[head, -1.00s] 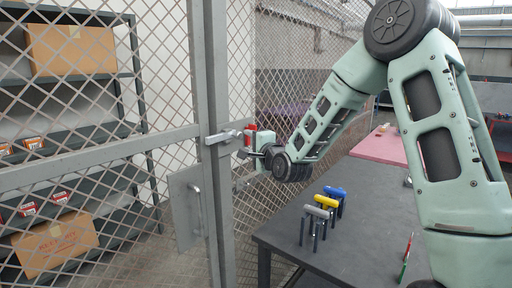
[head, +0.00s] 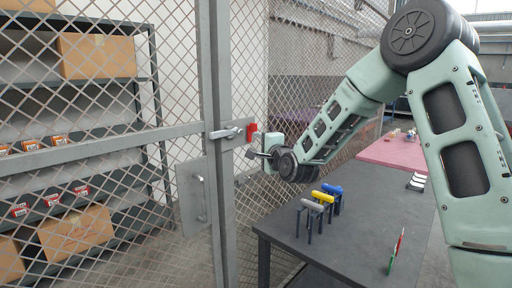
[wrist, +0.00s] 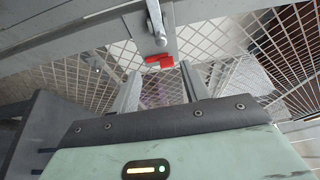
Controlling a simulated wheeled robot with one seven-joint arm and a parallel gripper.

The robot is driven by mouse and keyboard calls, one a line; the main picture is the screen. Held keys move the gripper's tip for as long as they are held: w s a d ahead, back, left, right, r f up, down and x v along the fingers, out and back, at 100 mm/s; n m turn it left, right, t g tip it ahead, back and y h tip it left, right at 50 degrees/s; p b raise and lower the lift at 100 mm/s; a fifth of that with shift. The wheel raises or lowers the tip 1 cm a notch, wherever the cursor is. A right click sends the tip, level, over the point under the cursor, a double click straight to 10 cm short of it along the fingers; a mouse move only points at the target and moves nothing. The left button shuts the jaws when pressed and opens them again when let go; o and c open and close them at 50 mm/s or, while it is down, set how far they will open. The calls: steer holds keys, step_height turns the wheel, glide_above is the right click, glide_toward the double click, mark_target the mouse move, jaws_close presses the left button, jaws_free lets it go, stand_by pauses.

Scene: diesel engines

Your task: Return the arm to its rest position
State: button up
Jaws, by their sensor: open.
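My gripper (head: 258,155) is open and empty beside the mesh gate, just right of its metal post. In the wrist view its two fingers (wrist: 160,90) stand apart with mesh showing between them. A red block (head: 251,132) sits by the gate's latch handle (head: 226,133), just above the gripper in the head view. The red block (wrist: 159,62) and the handle (wrist: 155,22) also show beyond the fingertips in the wrist view. My arm reaches in from the right, over the dark table.
The dark table (head: 350,235) carries grey, yellow and blue T-shaped tools (head: 322,197) in stands and a red-green item (head: 396,251). A pink surface (head: 392,150) lies behind. Shelves with cardboard boxes (head: 76,233) stand behind the mesh gate (head: 100,140).

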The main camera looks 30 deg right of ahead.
steer(key=s+a+f+n+g+y+b, duration=0.1)
steer(key=s+a+f+n+g+y, duration=0.15)
steer(key=s+a+f+n, duration=0.3)
steer(key=s+a+f+n+g+y+b, duration=0.15)
steer(key=s+a+n+g, duration=0.25)
steer(key=s+a, duration=0.4)
steer(key=s+a+f+n+g+y, duration=0.1)
steer(key=s+a+f+n+g, duration=0.3)
steer(key=a, duration=0.5)
steer(key=s+f+n+g+h, duration=0.2)
steer(key=s+n, duration=0.4)
steer(key=s, duration=0.7)
steer(key=s+f+n+g+h+b, duration=0.1)
steer(key=s+n+g, duration=0.4)
steer(key=s, duration=0.9)
steer(key=shift+s+d+f+n+h+b, duration=0.3)
steer(key=shift+f+n+h, duration=0.2)
steer(key=shift+f+n, duration=0.35)
steer(key=shift+g, duration=0.25)
